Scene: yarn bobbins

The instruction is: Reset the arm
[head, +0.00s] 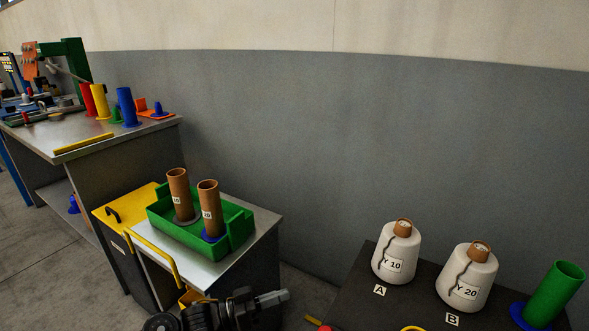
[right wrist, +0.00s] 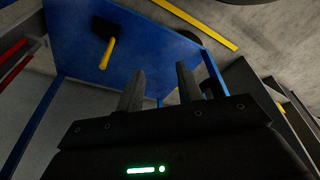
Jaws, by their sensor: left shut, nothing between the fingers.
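My left gripper (head: 280,297) comes in at the bottom of the head view, shut and empty, in front of the low workbench. My right gripper (right wrist: 160,72) shows in the right wrist view with its two fingers apart and nothing between them. It is not in the head view. Two white yarn bobbins, Y 10 (head: 396,255) and Y 20 (head: 467,280), stand upright on the dark table at spots A and B. Two brown tubes (head: 178,195) (head: 208,208) stand in a green tray (head: 240,232) on the low workbench.
The dark table (head: 352,290) also holds a green tube on a blue base (head: 553,295). A yellow rail (head: 152,257) edges the low workbench. A taller bench (head: 40,142) with coloured tubes is at left. The right wrist view shows a blue panel (right wrist: 150,45) beyond the fingers.

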